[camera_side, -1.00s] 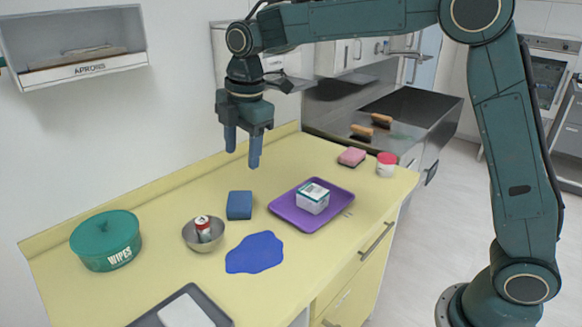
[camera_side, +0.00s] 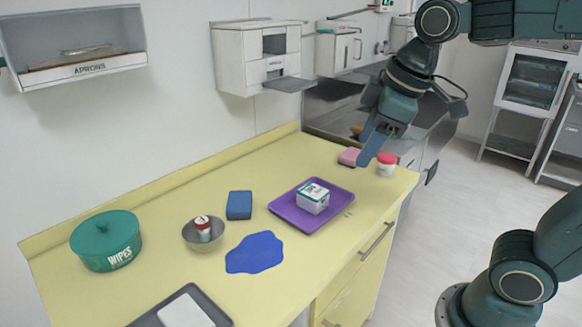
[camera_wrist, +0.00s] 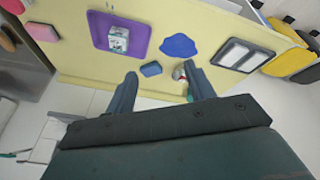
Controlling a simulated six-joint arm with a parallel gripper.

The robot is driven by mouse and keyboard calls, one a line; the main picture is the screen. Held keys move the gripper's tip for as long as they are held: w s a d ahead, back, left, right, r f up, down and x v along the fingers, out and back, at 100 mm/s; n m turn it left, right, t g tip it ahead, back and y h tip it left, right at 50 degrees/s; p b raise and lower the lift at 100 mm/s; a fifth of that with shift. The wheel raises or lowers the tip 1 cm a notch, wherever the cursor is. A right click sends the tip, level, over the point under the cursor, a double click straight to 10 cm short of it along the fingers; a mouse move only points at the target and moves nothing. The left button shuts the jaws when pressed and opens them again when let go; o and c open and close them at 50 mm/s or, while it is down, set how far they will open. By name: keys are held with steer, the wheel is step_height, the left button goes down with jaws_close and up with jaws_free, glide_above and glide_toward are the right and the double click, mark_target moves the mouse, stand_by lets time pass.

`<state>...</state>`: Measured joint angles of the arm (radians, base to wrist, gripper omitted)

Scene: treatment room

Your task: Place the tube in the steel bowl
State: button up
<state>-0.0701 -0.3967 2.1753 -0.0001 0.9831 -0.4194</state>
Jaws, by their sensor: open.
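The small tube (camera_side: 204,228), white with red, stands in the steel bowl (camera_side: 190,240) on the yellow counter and looks slightly tilted. My gripper (camera_side: 373,154) is in the air at the right end of the counter, near the pink sponge and the red-lidded jar and far from the bowl. In the wrist view my gripper (camera_wrist: 163,78) has its fingers apart with nothing between them. There the tube (camera_wrist: 182,75) shows just left of the right finger, and the bowl is mostly hidden by that finger.
A purple tray (camera_side: 287,211) holds a white carton (camera_side: 313,199). A blue sponge (camera_side: 239,205) and a flat blue patch (camera_side: 255,253) lie near the bowl. A green wipes tub (camera_side: 106,241), a dark tray (camera_side: 217,315), a pink sponge (camera_side: 349,157) and a red-lidded jar (camera_side: 386,165) also stand there.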

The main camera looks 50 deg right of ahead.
steer(key=s+d+f+m, duration=0.1)
steer(key=s+f+m, duration=0.1)
steer(key=s, duration=0.2)
steer(key=s+d+f+m+t, duration=0.1)
steer(key=s+f+m, duration=0.1)
steer(key=s, duration=0.3)
steer(key=shift+f+m, duration=0.15)
steer(key=shift+m, duration=0.65)
steer(key=shift+s, duration=0.1)
